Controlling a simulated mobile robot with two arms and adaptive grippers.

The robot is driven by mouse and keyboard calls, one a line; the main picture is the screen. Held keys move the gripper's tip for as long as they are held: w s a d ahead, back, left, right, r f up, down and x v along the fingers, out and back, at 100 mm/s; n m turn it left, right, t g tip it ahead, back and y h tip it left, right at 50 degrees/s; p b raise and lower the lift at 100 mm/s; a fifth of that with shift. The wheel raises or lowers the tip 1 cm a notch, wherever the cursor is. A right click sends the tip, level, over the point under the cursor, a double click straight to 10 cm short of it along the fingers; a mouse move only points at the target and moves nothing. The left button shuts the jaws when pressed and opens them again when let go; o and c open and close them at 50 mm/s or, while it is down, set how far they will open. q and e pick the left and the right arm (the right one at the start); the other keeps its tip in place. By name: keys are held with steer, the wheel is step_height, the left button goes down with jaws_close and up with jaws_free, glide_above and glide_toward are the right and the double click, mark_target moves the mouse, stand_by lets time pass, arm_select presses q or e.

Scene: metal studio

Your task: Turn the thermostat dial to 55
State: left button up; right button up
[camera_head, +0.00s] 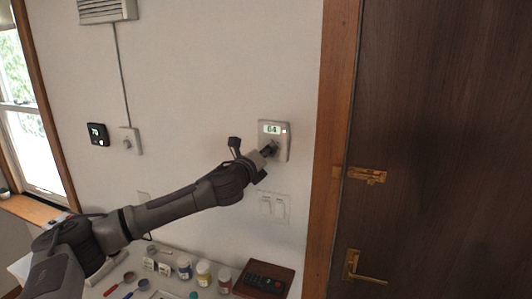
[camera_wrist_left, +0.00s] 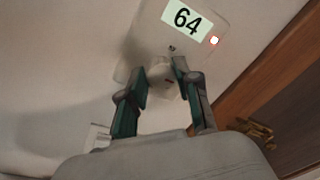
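The thermostat (camera_head: 284,140) is a pale wall unit left of the door frame, and its lit display reads 64. It also shows in the left wrist view, where its display (camera_wrist_left: 187,18) reads 64 with a red light beside it. Its pale dial (camera_wrist_left: 160,76) sits below the display, between my left fingertips. My left gripper (camera_head: 268,150) is at the thermostat's lower part and appears shut on the dial, one finger on each side. In the left wrist view my left gripper (camera_wrist_left: 161,72) partly covers the dial. My right gripper is not in view.
A black unit reading 70 (camera_head: 97,134) and a switch (camera_head: 130,140) are on the wall to the left. Light switches (camera_head: 273,206) are just below the thermostat. Jars (camera_head: 203,273) and a dark tray (camera_head: 284,276) stand below. The door (camera_head: 450,110) is at right.

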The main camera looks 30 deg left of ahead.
arm_select(q)
jaws_close()
steer(key=shift+f+n, duration=0.15)
steer(key=shift+n, duration=0.15)
steer(key=shift+d+f+n+t+y+b, duration=0.2)
steer(key=shift+n+b, duration=1.25)
steer(key=shift+n, duration=1.45)
steer(key=shift+a+n+t+y+b, duration=0.1)
steer(key=shift+n+y+b, duration=0.15)
steer(key=shift+n+b, duration=1.9)
steer(key=shift+d+f+n+t+y+b, duration=0.2)
steer(key=shift+n+b, duration=0.5)
steer(key=shift+n, duration=2.95)
steer(key=shift+a+r, duration=0.1)
steer(key=shift+a, duration=0.05)
steer(key=o, duration=0.9)
jaws_free()
steer(key=shift+r, duration=0.1)
